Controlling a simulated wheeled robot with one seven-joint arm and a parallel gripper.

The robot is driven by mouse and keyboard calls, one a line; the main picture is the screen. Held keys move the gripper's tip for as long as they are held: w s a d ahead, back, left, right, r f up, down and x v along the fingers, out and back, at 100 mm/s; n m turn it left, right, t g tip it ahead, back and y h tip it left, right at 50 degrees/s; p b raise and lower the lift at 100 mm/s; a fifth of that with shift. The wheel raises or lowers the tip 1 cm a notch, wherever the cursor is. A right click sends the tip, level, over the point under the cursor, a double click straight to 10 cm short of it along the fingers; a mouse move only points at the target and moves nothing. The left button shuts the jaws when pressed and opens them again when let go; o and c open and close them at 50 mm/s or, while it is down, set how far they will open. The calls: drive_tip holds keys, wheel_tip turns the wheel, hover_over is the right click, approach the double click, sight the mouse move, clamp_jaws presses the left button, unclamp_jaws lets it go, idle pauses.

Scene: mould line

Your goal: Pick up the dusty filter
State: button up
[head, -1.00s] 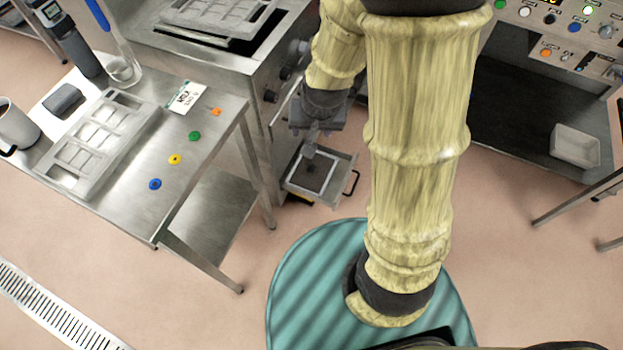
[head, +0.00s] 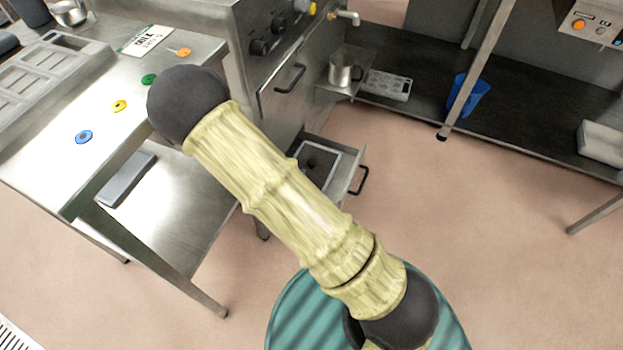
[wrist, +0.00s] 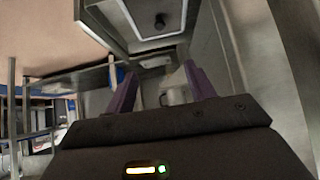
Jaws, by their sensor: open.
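The dusty filter (head: 322,157) is a pale-framed square panel with a grey face and a small dark knob. It lies in the pulled-out low metal drawer (head: 352,166) under the machine; my arm covers part of it in the head view. In the wrist view the filter (wrist: 171,12) is at the top, with its dark knob near the middle. My gripper (wrist: 151,62) shows two purple fingers, spread apart with nothing held between them. The fingertips appear below the filter in that picture, apart from the knob. The head view does not show my gripper.
A steel table (head: 185,72) with coloured discs and a mould tray (head: 45,80) stands at left. The machine (head: 285,85) rises above the drawer. A metal jug (head: 343,70) and a blue object (head: 468,95) are at the back. The floor right of the drawer is clear.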

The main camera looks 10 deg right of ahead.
wheel_tip(320, 180, down, 13)
drive_tip(key=t+h+b, duration=0.3)
drive_tip(key=b, duration=0.6)
drive_tip(key=shift+w+a+t, duration=0.25)
drive_tip(key=shift+t, duration=0.15)
drive_tip(key=b, duration=0.6)
approach(312, 165)
drive_tip(key=x, duration=0.3)
drive_tip(key=shift+w, duration=0.25)
drive_tip(key=shift+w+d, duration=0.1)
drive_tip(key=shift+w, duration=0.15)
